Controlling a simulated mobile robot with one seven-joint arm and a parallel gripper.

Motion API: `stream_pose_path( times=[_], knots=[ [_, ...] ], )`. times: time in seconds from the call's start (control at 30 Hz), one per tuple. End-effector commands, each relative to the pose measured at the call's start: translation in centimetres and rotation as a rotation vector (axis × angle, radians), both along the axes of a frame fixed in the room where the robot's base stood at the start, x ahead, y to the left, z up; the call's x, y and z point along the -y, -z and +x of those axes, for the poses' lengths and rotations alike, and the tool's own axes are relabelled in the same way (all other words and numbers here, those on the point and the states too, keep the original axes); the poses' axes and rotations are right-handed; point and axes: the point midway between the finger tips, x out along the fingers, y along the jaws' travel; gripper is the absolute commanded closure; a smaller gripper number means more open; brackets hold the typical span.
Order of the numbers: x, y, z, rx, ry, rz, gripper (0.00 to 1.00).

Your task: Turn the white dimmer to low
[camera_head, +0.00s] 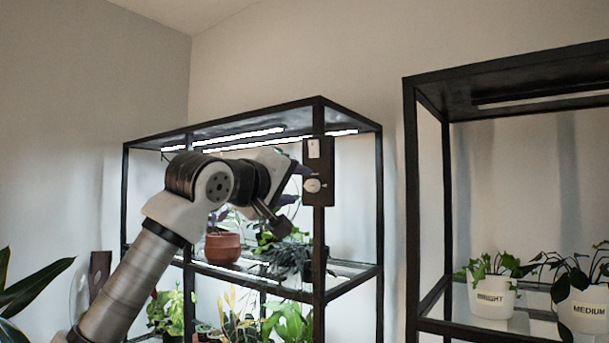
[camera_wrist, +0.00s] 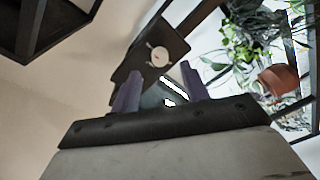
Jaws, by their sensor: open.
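The white dimmer (camera_head: 313,185) is a round knob low on a dark panel (camera_head: 326,172) fixed to the front post of the left shelf. In the wrist view the dimmer (camera_wrist: 160,56) shows a small red mark and sits just beyond the fingertips, between them in the picture. My gripper (camera_head: 294,184) is open, its two purple fingers spread beside the panel. In the wrist view my gripper (camera_wrist: 160,70) holds nothing. I cannot tell whether either finger touches the knob. The dimmer's setting is too small to read.
A white switch (camera_head: 314,148) sits above the dimmer on the same panel. A terracotta pot (camera_head: 222,248) and leafy plants stand on the shelf behind my arm. Lit strips (camera_head: 240,140) run under the shelf top. A second black shelf (camera_head: 412,200) holds pots labelled BRIGHT (camera_head: 490,298) and MEDIUM (camera_head: 588,308).

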Motion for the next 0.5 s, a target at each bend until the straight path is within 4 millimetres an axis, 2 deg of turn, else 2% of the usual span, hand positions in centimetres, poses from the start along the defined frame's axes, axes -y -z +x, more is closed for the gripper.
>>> stream_pose_path(
  times=[0.2, 0.5],
  knots=[
    [1.7, -0.2, 2.8, -0.001, 0.001, -0.003, 0.55],
    [2.2, 0.0, 3.7, -0.001, 0.000, -0.001, 0.55]
  ],
)
